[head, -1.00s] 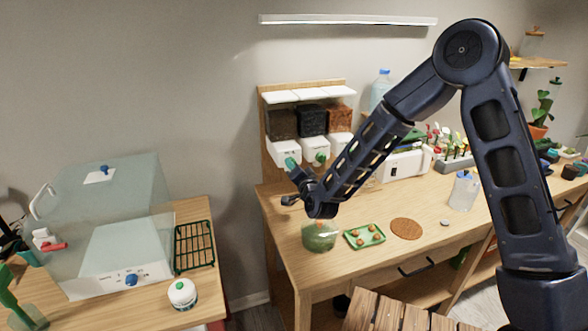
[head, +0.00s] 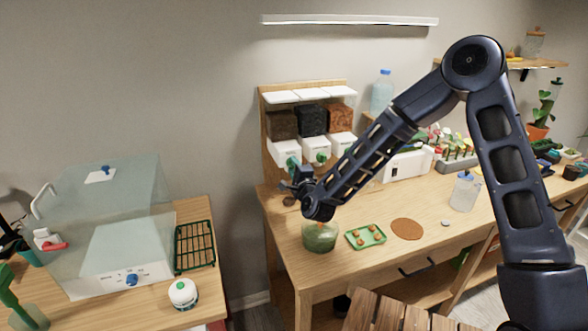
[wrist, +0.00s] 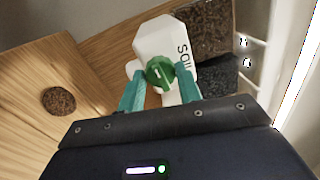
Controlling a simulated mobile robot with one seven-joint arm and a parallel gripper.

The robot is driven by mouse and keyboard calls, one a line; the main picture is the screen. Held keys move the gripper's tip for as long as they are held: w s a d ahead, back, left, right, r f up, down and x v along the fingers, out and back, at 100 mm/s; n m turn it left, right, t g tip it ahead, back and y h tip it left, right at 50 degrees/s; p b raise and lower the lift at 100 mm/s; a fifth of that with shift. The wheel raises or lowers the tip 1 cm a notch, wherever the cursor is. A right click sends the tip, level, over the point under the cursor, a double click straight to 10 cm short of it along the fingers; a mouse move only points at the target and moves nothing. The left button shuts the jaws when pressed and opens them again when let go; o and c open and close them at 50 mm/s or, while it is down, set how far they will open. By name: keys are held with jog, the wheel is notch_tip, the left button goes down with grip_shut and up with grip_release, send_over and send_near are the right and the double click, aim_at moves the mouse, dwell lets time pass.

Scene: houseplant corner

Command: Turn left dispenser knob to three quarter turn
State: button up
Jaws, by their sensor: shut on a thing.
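The left dispenser (head: 284,148) is a white chute under a brown-filled hopper on a wooden stand. It also fills the top of the wrist view, where its SOIL label (wrist: 184,57) shows steeply tilted. Its green knob (wrist: 160,72) carries a short pale mark and sits between the teal fingertips. My gripper (wrist: 161,80) is shut on the knob.
Two more dispensers, the middle one with a green knob (head: 321,157), stand close on the right. Below my arm, the table holds a greenish jar (head: 320,238), a green tray (head: 356,240) and a brown mat (head: 407,229). A translucent cabinet (head: 105,215) stands at left.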

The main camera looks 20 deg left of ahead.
jog(key=shift+m, duration=0.3)
jog(key=o, duration=1)
jog(key=v, duration=1)
jog(key=shift+s+d+f, duration=0.1)
jog(key=shift+s+d, duration=0.15)
jog(key=shift+s, duration=0.05)
